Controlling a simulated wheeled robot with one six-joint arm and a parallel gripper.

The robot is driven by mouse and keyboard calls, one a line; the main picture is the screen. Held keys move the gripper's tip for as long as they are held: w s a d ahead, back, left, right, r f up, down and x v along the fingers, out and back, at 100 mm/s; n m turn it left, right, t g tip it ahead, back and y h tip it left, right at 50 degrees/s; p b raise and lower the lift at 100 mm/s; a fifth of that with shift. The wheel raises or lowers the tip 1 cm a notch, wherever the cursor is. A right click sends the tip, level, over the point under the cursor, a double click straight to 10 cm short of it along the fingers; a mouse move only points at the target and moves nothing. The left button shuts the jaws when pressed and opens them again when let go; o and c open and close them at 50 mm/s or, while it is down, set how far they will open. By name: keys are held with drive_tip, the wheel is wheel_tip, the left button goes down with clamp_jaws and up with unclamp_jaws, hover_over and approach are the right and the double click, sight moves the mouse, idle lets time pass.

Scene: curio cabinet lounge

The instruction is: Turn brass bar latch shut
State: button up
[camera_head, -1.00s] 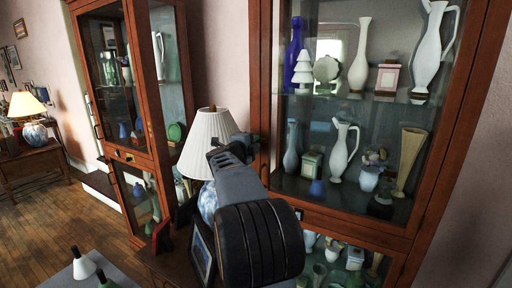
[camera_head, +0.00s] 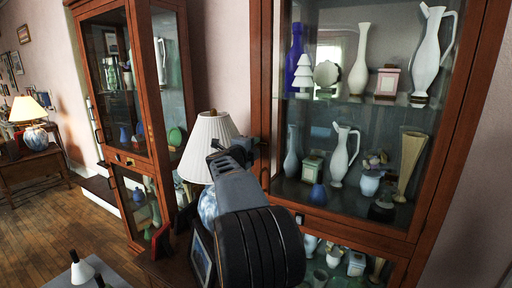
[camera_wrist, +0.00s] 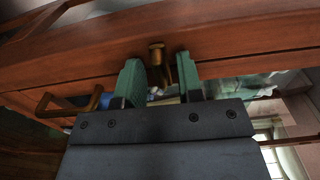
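The brass bar latch (camera_wrist: 158,62) is mounted on the wooden cabinet frame in the wrist view, its bar hanging down from a small brass mount. My gripper (camera_wrist: 158,68) has two green fingers, which stand apart on either side of the latch. There seems to be a gap between the bar and each finger; I cannot tell whether either touches. In the head view my gripper (camera_head: 228,150) is at the left edge of the glass-fronted cabinet (camera_head: 261,60), beside its door, and my arm hides the latch.
A brass handle (camera_wrist: 75,104) sits left of the fingers in the wrist view. A white-shaded lamp (camera_head: 208,146) stands close left of my gripper, with a picture frame (camera_head: 201,262) below. A second glass cabinet (camera_head: 131,90) stands further left. Vases fill the shelves behind glass.

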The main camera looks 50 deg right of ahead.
drive_tip(key=b+v, duration=0.1)
drive_tip(key=v, duration=1.2)
drive_tip(key=shift+a, duration=0.2)
idle(0.3)
